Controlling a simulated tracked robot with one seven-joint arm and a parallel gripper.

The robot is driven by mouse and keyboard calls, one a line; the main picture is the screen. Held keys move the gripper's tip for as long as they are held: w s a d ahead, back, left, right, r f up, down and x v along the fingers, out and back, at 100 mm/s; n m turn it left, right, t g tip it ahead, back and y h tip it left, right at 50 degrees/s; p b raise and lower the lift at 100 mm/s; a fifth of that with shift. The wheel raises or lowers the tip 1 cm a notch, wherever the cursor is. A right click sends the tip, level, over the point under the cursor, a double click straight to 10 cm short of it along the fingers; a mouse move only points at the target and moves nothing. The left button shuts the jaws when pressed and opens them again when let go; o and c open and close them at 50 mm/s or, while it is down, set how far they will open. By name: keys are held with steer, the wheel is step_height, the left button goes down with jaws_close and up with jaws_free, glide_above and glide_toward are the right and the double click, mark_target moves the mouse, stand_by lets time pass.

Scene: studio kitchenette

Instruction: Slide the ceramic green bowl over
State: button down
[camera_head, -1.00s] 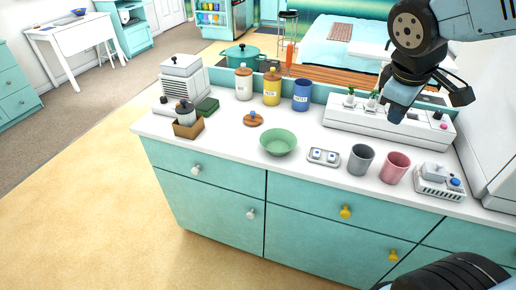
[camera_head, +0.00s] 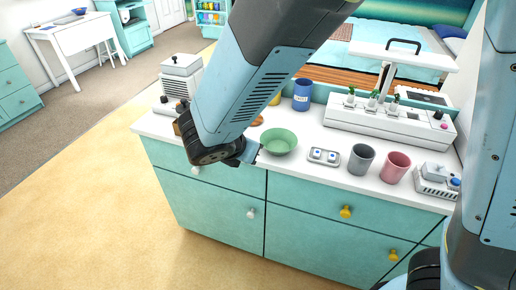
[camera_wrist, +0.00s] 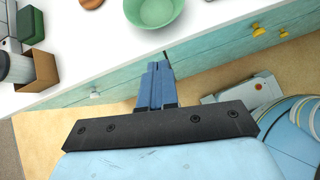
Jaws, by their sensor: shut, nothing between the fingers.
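The green ceramic bowl (camera_head: 279,142) stands upright on the white countertop near its front edge, and looks empty. In the wrist view the bowl (camera_wrist: 153,11) is at the top, cut off by the frame edge, just beyond my fingertips. My gripper (camera_head: 251,153) is at the bowl's left front side in the head view, by the counter's front edge. In the wrist view my gripper (camera_wrist: 159,65) has its blue fingers together, with nothing between them.
Right of the bowl are a small tray with shakers (camera_head: 324,156), a grey cup (camera_head: 361,159) and a pink cup (camera_head: 397,167). A blue canister (camera_head: 302,95) stands behind. A brown box (camera_wrist: 40,72) and green block (camera_wrist: 30,25) lie left.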

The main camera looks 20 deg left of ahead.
steer(key=shift+n, duration=0.6)
steer(key=x, duration=0.4)
steer(key=a+x, duration=0.1)
steer(key=x, duration=0.3)
steer(key=w+x, duration=0.1)
steer(key=x, duration=0.3)
steer(key=shift+w+a+r, duration=0.2)
steer(key=shift+w+a, duration=0.05)
